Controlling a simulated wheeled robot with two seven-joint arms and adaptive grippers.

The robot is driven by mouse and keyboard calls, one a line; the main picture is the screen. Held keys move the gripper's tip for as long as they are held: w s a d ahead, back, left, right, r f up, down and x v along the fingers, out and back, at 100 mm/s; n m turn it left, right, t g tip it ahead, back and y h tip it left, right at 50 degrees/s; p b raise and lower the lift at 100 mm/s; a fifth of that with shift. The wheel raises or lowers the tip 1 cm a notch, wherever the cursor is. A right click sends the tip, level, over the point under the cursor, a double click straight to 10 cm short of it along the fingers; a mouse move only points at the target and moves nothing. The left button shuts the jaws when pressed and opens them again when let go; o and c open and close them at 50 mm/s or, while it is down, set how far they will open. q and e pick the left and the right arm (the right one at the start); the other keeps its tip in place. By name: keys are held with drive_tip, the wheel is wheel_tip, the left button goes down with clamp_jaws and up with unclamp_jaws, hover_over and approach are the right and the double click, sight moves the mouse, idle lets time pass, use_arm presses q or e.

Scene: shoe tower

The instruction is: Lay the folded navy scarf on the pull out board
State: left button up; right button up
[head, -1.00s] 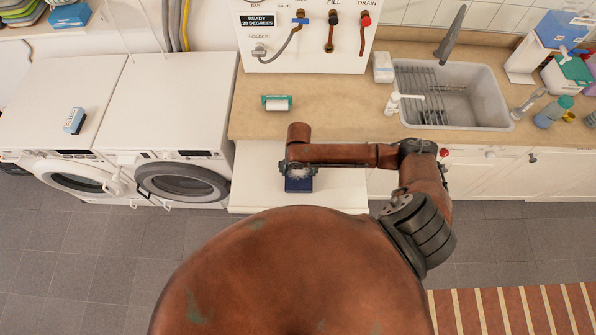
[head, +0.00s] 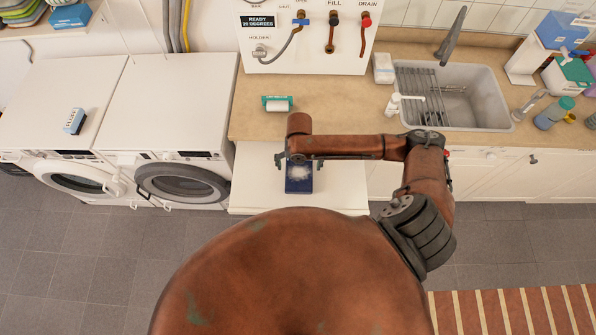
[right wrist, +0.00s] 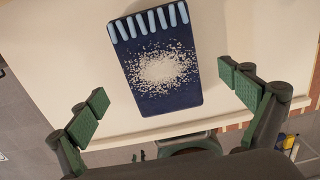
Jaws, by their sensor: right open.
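The folded navy scarf (head: 299,184) lies flat on the white pull out board (head: 345,190). In the right wrist view the scarf (right wrist: 178,103) has pale blue stripes along one end and a patch of white grains on top. My right gripper (head: 299,161) is over the scarf with its fingers spread wide. In the wrist view its green-padded fingers (right wrist: 165,102) stand on either side of the scarf, apart from it. In the head view my arm hides the scarf's far end. My left gripper is not in view.
A beige counter (head: 345,105) with a sink (head: 460,95) lies behind the board. A green-and-white roll (head: 277,103) is on the counter. Two washing machines (head: 165,105) stand to the left. The board is bare on both sides of the scarf.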

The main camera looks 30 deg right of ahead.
sight(299, 172)
wheel_tip(299, 172, up, 7)
idle(0.3)
